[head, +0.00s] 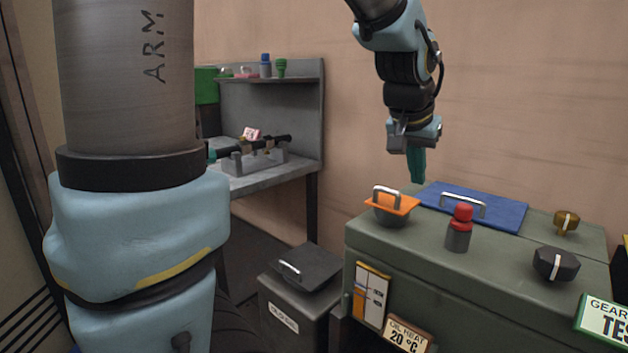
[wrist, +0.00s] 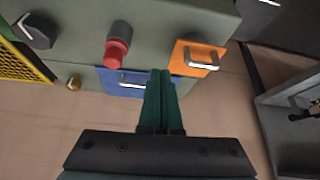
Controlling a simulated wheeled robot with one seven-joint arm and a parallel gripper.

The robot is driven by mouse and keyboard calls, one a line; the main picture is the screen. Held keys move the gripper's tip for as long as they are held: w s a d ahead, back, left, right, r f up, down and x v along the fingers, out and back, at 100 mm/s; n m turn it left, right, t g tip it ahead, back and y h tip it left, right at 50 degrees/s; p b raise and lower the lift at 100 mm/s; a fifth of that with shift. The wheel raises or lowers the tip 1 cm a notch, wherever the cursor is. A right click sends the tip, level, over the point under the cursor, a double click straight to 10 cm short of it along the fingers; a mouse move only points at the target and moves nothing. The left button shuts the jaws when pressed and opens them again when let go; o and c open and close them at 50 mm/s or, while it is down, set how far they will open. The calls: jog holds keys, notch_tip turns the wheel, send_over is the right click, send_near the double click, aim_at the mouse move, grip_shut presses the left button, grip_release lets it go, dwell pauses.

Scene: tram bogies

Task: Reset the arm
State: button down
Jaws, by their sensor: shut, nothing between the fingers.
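My gripper (head: 417,166) has teal fingers and points down above the back edge of the green test cabinet (head: 420,250). The fingers are closed together with nothing between them. In the wrist view my gripper (wrist: 161,77) shows in the middle, its fingertips overlapping the blue lid in the picture. The blue lid (head: 490,208) with a metal handle lies on the cabinet top. An orange lid (head: 407,203) with a handle sits left of it on a round rim. My gripper appears apart from both.
A red-capped cylinder (head: 459,229), a black knob (head: 556,264) and a brass knob (head: 566,221) stand on the cabinet. A grey bin (head: 295,310) with a dark lid (head: 301,267) stands to its left. A workbench (head: 262,175) with a shelf is behind.

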jog(key=s+a+f+n+g+y, duration=0.1)
jog(key=a+f, duration=0.3)
jog(key=a, duration=0.4)
jog(key=s+a+f+n+g+y+p, duration=0.1)
jog(key=s+a+f+n, duration=0.1)
jog(key=a, duration=0.7)
jog(key=s+a+f+n+g+y+p, duration=0.1)
jog(key=s+a+f+n, duration=0.1)
jog(key=a+f, duration=0.5)
jog(key=shift+s+a+n, duration=0.2)
jog(key=shift+a+n, duration=0.5)
jog(key=shift+a, duration=0.25)
